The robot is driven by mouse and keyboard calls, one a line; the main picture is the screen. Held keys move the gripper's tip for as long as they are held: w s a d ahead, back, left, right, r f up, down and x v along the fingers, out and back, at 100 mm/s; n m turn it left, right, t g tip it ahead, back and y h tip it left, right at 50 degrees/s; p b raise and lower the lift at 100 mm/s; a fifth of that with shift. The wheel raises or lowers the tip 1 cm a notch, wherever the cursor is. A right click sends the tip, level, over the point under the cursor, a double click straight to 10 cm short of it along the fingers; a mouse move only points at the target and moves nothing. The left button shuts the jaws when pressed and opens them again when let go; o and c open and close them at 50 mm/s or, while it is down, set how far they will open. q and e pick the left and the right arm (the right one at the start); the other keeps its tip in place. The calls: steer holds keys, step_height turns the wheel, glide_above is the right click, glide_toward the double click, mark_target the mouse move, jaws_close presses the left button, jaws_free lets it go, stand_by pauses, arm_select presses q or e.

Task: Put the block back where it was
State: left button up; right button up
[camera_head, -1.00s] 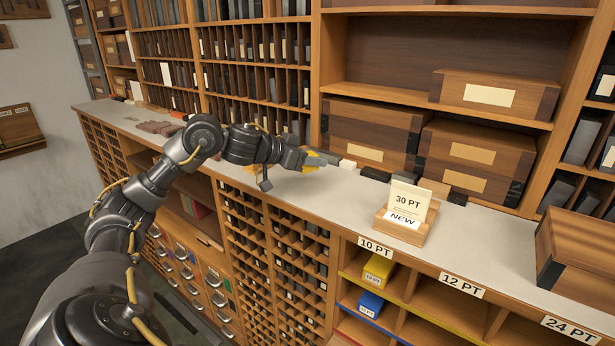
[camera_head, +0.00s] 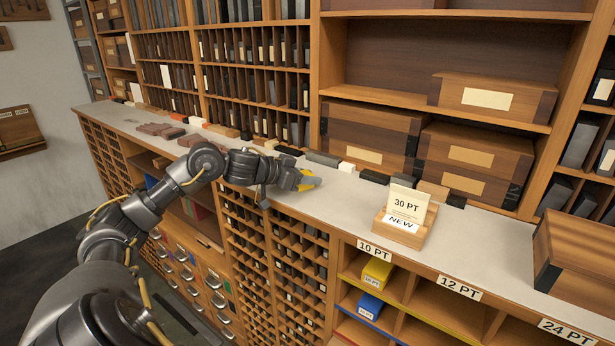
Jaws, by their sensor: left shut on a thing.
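My left gripper (camera_head: 304,180) is above the front part of the grey counter (camera_head: 335,206), left of the sign holder. It is shut on a small block that the fingers mostly hide. Yellow shows at the fingertips, and I cannot tell finger from block there. Along the back of the counter stands a row of small blocks: a grey one (camera_head: 323,158), a white one (camera_head: 346,167), black ones (camera_head: 374,176) and a tan one (camera_head: 432,190). A yellow block (camera_head: 377,271) and a blue block (camera_head: 370,304) lie in the bins below the 10 PT label. My right gripper is not in view.
A wooden holder (camera_head: 402,231) with 30 PT and NEW cards stands at the counter's front edge. A large wooden box (camera_head: 578,262) stands at the right. Wooden cases (camera_head: 368,135) sit behind the row. The counter between holder and box is clear.

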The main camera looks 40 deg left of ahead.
arm_select(q)
steer(key=shift+f, duration=0.2)
steer(key=o, duration=1.1)
steer(key=shift+c, duration=0.2)
steer(key=shift+r, duration=0.2)
steer(key=shift+s+a, duration=0.1)
steer(key=shift+s, duration=0.1)
steer(key=b+v, duration=0.6)
steer(key=v, duration=0.4)
steer(key=shift+s+r, duration=0.15)
steer(key=shift+s, duration=0.1)
steer(key=shift+s+a+r+b, duration=0.15)
steer(key=shift+s+r+b, duration=0.1)
steer(key=shift+s+b, duration=0.15)
